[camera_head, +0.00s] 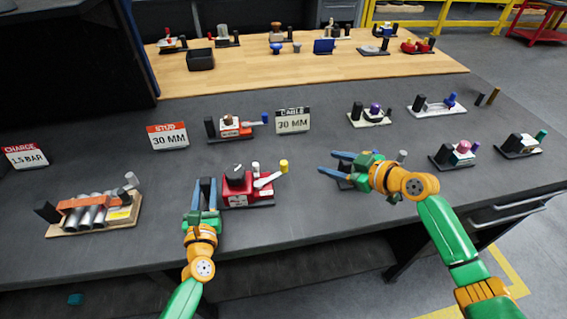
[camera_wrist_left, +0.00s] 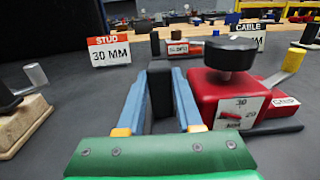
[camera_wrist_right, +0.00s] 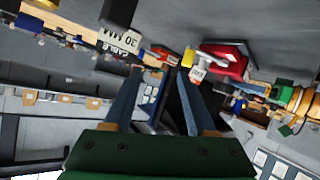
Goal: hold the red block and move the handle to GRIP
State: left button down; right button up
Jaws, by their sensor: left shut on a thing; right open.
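The red block (camera_head: 235,190) sits on a dark base near the table's front edge, with a black knob on top. My left gripper (camera_head: 208,190) is shut on a black upright post (camera_wrist_left: 160,90) just left of the block. My right gripper (camera_head: 336,161) is open, right of the handle and apart from it.
Signs reading STUD 30 MM (camera_head: 168,136) and CABLE 30 MM (camera_head: 292,121) stand behind. A device with silver cylinders (camera_head: 92,213) is at left. My right gripper partly hides another device with a grey knob (camera_head: 402,155). More devices stand at right and on the wooden surface (camera_head: 260,80).

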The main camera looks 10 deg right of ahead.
jog(key=m+y, duration=0.1)
jog(key=y, duration=0.1)
send_near(284, 162)
jog(key=shift+g, duration=0.3)
jog(key=x, duration=1)
jog(key=shift+w+f, duration=0.1)
jog(key=shift+w, duration=0.05)
grip_shut()
dwell(0.4)
